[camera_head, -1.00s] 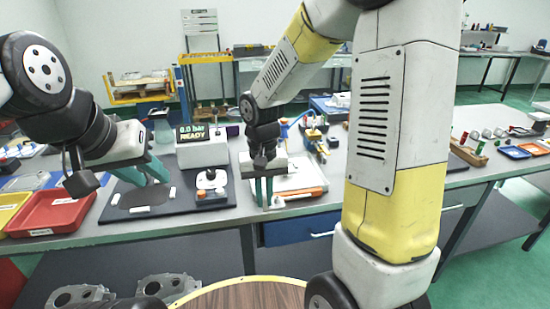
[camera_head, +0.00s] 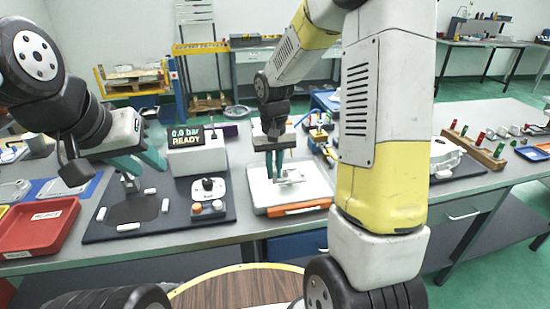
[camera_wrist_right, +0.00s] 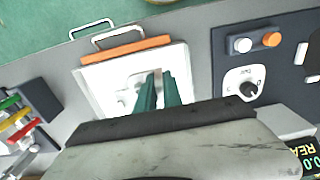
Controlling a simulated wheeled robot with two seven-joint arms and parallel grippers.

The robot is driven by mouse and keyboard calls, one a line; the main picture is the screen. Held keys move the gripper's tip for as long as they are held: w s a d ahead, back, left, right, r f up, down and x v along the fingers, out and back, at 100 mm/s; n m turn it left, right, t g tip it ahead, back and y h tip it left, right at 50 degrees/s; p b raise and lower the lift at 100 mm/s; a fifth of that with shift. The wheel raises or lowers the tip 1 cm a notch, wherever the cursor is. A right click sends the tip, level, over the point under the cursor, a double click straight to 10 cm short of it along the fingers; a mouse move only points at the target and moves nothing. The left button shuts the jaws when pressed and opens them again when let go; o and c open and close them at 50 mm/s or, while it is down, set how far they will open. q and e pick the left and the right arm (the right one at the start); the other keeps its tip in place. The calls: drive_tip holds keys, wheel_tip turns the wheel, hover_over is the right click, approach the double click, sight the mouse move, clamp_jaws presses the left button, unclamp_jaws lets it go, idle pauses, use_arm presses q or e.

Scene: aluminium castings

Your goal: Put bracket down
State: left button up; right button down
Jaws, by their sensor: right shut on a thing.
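My right gripper (camera_head: 275,176) points down over a white tray (camera_head: 318,182) with an orange bar at its front edge. Its green fingers are shut on a light grey bracket (camera_head: 291,177), low over the tray floor; I cannot tell whether it touches. In the right wrist view the fingers (camera_wrist_right: 160,91) stand over the same tray (camera_wrist_right: 98,78), and the bracket (camera_wrist_right: 132,88) is pale against it and partly hidden by them. My left gripper (camera_head: 140,163) hangs over a dark mat at the left, its two green fingers apart, above a small metallic part (camera_head: 131,183).
A control box with a knob (camera_head: 208,190) and the 0.0 bar READY display (camera_head: 190,140) stand left of the tray. A red tray (camera_head: 38,228) lies at the far left. Colored clamps (camera_head: 320,140) stand behind the white tray. A wooden block with colored pegs (camera_head: 475,147) is at the right.

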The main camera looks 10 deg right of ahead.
drive_tip(key=w+d, duration=0.1)
drive_tip(key=w, duration=0.1)
drive_tip(key=w+d, duration=0.1)
drive_tip(key=w, duration=0.1)
drive_tip(key=w+d, duration=0.2)
drive_tip(key=shift+w+d+f, duration=0.1)
drive_tip(key=shift+w+f, duration=0.05)
drive_tip(key=shift+f, duration=1.95)
drive_tip(key=shift+f, duration=0.15)
drive_tip(key=c, duration=1.5)
unclamp_jaws()
